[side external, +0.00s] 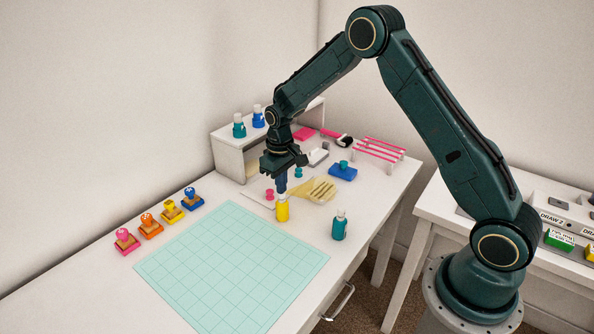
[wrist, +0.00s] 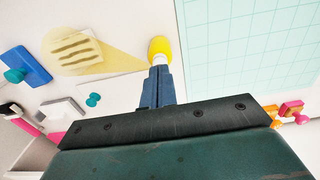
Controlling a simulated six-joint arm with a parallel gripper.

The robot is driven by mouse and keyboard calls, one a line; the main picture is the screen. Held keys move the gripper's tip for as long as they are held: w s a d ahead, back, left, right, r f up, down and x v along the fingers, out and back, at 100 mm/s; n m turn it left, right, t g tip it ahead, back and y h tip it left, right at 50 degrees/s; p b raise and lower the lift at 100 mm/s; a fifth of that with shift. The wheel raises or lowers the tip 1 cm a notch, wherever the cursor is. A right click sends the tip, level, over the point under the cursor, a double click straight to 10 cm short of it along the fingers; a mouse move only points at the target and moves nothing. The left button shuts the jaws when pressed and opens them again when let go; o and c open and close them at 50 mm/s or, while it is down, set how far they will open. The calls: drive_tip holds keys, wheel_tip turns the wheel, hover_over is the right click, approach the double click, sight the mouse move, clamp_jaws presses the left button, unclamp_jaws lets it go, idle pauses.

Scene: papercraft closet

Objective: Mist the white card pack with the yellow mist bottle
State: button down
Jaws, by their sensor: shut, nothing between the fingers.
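The yellow mist bottle (side external: 282,211) stands upright near the back corner of the cutting mat; its yellow body also shows in the wrist view (wrist: 159,47). My gripper (side external: 281,187) points down with its fingers shut, tips at the bottle's white top, seemingly touching it. It shows in the wrist view (wrist: 157,82) too. A translucent yellow cone of mist spreads from the bottle's top over a flat, pale pack with dark stripes (side external: 322,189), also seen in the wrist view (wrist: 76,47). The mist tints this pack, so I cannot be sure that its own colour is white.
A teal bottle (side external: 339,226) stands right of the yellow one. A blue block (side external: 343,173) and a white-and-grey block (side external: 318,156) lie behind. Several coloured stamps (side external: 170,211) line the left. A shelf (side external: 230,155) stands at the back. The green mat (side external: 230,265) is clear.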

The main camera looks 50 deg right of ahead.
drive_tip(key=shift+f, duration=0.25)
drive_tip(key=shift+r, duration=0.95)
drive_tip(key=shift+f, duration=0.15)
drive_tip(key=shift+f, duration=0.65)
idle(0.4)
drive_tip(key=shift+r, duration=0.8)
